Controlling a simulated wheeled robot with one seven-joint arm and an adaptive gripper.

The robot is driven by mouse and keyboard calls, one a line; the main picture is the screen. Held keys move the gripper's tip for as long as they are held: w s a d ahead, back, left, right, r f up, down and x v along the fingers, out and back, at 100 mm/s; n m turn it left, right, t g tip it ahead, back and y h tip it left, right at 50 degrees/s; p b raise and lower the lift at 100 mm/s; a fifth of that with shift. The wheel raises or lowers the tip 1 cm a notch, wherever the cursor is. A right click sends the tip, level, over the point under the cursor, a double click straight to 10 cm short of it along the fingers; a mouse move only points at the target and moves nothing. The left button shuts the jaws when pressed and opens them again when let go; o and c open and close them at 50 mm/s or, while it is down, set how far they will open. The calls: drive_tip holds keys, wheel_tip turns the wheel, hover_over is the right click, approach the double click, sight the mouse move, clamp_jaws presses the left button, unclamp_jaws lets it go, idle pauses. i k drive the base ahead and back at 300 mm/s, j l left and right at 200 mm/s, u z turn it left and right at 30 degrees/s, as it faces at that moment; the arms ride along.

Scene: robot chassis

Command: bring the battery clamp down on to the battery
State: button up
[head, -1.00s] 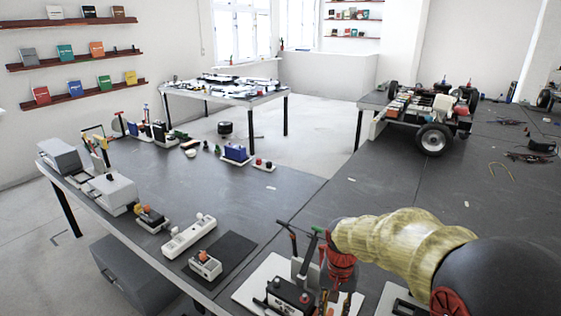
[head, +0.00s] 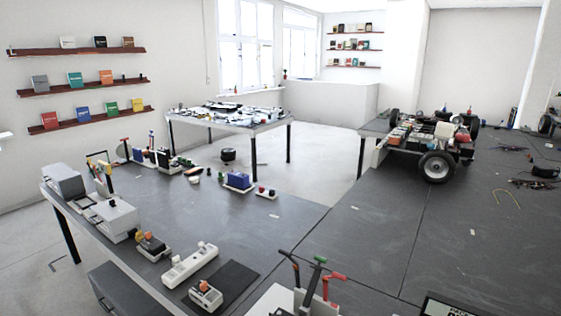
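At the bottom edge of the head view stands a fixture with upright levers with black, green and red handles (head: 318,280) on a pale board (head: 268,303). The handles stand up at a slant. The lower part of this fixture is cut off by the frame edge. The battery and its clamp cannot be made out clearly now. My gripper and arm are not in view.
A wheeled chassis (head: 437,148) stands on the right bench. A switch box (head: 206,294), a power strip (head: 190,264) and a blue block (head: 238,181) sit on the left bench (head: 245,228). A dark panel with lettering (head: 452,307) shows at bottom right. The bench middle is clear.

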sight(314, 278)
drive_tip(key=z, duration=0.5)
drive_tip(key=j+z, duration=0.65)
drive_tip(key=j, duration=0.3)
drive_tip(key=j+z, duration=0.35)
drive_tip(key=j, duration=0.15)
drive_tip(key=k+j, duration=0.1)
drive_tip(key=j, duration=0.7)
drive_tip(key=k+j+z, duration=0.1)
drive_tip(key=j, duration=0.35)
drive_tip(key=k+j, duration=0.15)
drive_tip(key=j, duration=0.25)
drive_tip(key=i+l+z, duration=0.1)
drive_tip(key=l, duration=0.3)
drive_tip(key=i+l+z, duration=0.15)
drive_tip(key=l, duration=0.25)
drive_tip(key=i+l+z, duration=0.1)
drive_tip(key=l, duration=0.3)
drive_tip(key=i+l+z, duration=0.1)
drive_tip(key=l, duration=0.25)
drive_tip(key=j, duration=0.3)
